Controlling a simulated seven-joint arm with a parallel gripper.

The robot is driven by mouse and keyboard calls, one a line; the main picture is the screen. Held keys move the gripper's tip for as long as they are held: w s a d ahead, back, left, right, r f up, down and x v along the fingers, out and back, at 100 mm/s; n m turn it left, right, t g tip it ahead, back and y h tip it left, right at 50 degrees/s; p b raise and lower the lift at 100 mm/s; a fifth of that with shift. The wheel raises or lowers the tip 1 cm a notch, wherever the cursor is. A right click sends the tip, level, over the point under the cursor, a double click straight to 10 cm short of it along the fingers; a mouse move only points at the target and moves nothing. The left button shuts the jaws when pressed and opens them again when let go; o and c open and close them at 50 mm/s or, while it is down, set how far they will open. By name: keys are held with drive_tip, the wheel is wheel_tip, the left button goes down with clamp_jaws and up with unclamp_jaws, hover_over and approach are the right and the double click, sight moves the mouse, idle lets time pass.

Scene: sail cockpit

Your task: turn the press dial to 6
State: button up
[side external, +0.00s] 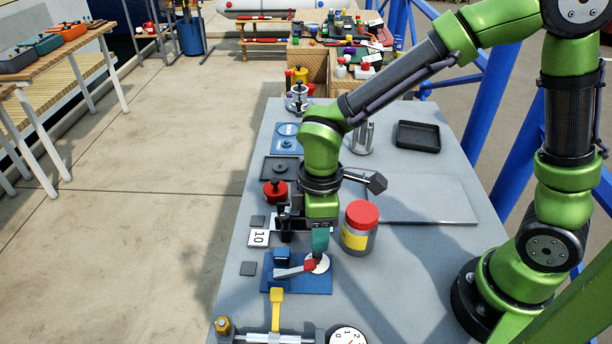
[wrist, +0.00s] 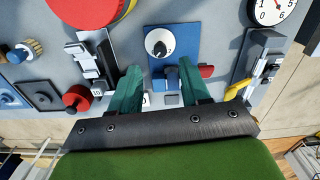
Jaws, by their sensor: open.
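A small white round dial with a black knob sits on a blue base plate; the dial (wrist: 159,43) and plate (wrist: 180,37) show ahead of my fingers in the wrist view. A digit beside the knob is too small to read surely. My gripper (wrist: 158,78) is open, with two teal fingers apart and no object held. It is low over the plate; contact with the dial cannot be told.
A red-lidded jar (side external: 359,232) stands close right of my gripper. A numbered white gauge (side external: 347,337) and a yellow lever (side external: 276,305) are at the front.

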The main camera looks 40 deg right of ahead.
wheel_tip(320, 180, up, 11)
idle(0.4)
drive_tip(key=w+f+m+g, duration=0.2)
drive_tip(key=w+m+g, duration=0.4)
drive_tip(key=m, duration=0.6)
drive_tip(key=shift+t, duration=0.7)
drive_tip(key=x, duration=1)
drive_tip(key=w+x, duration=0.1)
drive_tip(key=x, duration=0.4)
drive_tip(key=shift+f, duration=0.55)
clamp_jaws()
